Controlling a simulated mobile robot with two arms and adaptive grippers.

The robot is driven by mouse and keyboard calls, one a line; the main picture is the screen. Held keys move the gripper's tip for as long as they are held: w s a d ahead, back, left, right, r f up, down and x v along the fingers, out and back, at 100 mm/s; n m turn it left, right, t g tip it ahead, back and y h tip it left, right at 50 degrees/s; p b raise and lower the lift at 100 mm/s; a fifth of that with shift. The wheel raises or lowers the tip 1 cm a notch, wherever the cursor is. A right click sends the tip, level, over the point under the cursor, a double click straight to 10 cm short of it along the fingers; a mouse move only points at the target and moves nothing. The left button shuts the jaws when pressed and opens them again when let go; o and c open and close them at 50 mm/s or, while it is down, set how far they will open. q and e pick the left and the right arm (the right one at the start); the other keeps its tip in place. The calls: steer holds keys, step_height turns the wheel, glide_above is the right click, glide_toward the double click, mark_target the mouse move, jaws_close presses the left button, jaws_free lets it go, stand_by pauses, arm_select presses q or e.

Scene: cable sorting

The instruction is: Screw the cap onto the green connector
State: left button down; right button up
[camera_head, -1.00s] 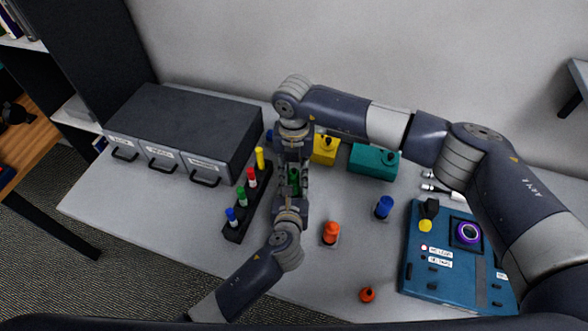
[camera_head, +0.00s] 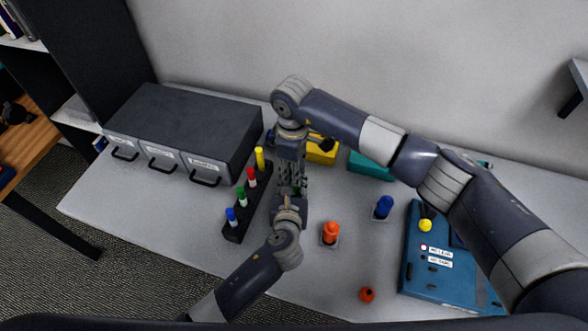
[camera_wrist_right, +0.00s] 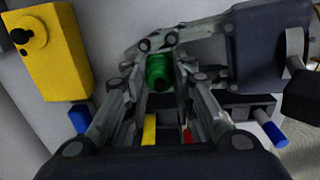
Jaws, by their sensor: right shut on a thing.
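My right gripper (camera_head: 290,165) comes down from above near the middle of the table. In the right wrist view its fingers (camera_wrist_right: 160,85) are closed around a green piece (camera_wrist_right: 158,70) with a dark round spot, which looks like the green cap. In the head view only a bit of green (camera_head: 297,190) shows between the grippers. My left gripper (camera_head: 291,192) comes in from the front and meets the right one there. Its fingers are too overlapped to tell whether they are open or shut. The green connector cannot be told apart from the cap.
A black rack (camera_head: 233,232) with several coloured pegs stands close left of the grippers, before a grey drawer unit (camera_head: 190,120). Yellow (camera_head: 322,152) and teal (camera_head: 368,168) boxes stand behind.

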steer(key=shift+a+r+m, duration=0.1)
steer(key=shift+a+m, duration=0.35)
steer(key=shift+m, duration=0.45)
steer(key=shift+d+m, duration=0.45)
steer(key=shift+m, duration=0.15)
steer(key=o, duration=0.7)
steer(key=shift+s+d, duration=0.1)
steer(key=shift+r, duration=2.1)
